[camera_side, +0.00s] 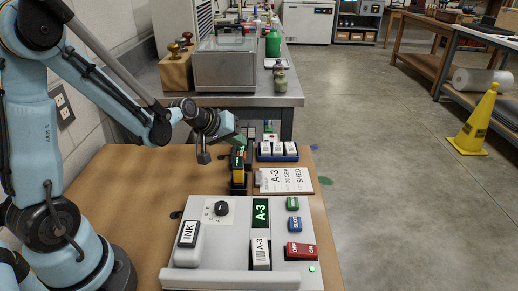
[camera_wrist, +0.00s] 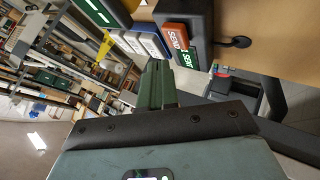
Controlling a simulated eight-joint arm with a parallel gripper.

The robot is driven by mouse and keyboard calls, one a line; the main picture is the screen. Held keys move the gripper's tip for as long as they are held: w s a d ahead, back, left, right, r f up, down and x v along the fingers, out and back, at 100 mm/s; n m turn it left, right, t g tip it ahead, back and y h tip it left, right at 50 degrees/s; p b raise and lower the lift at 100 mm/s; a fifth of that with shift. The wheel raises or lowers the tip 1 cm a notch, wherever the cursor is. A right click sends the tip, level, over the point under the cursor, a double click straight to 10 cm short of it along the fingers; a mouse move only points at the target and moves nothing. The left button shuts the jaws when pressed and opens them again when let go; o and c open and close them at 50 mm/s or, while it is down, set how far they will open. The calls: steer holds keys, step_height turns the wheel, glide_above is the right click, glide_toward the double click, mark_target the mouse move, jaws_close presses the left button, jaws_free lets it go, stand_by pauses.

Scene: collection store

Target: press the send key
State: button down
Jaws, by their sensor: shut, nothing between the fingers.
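The send key is an orange key lettered SEND (camera_wrist: 174,36) on a dark housing in the wrist view, beside a green lettered display (camera_wrist: 188,57). In the side view the dark upright unit (camera_side: 239,184) stands behind the grey panel, with green and yellow-orange faces; its lettering is too small to read. My gripper (camera_side: 241,136) is above and close to this unit. In the wrist view the green fingers of my gripper (camera_wrist: 157,66) are together and empty, pointing toward the housing. The key shows beyond and right of the fingertips; I see no clear contact.
The grey panel (camera_side: 190,267) in front carries an INK key (camera_side: 187,235), a knob, a green A-3 display (camera_side: 261,212) and a red OFF/ON switch (camera_side: 300,251). A label card (camera_side: 297,184) and a blue tray of white blocks (camera_side: 292,156) lie right of the unit.

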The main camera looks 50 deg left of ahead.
steer(key=shift+r, duration=2.05)
steer(key=shift+d, duration=0.1)
steer(key=s+d+r+m+g, duration=0.1)
steer(key=s+d+m, duration=0.3)
steer(key=s, duration=0.3)
steer(key=s+d+r+m+g, duration=0.1)
steer(key=s+d+m, duration=0.3)
steer(key=s, duration=0.4)
steer(key=shift+s+d+r, duration=0.15)
steer(key=shift+d+r, duration=0.45)
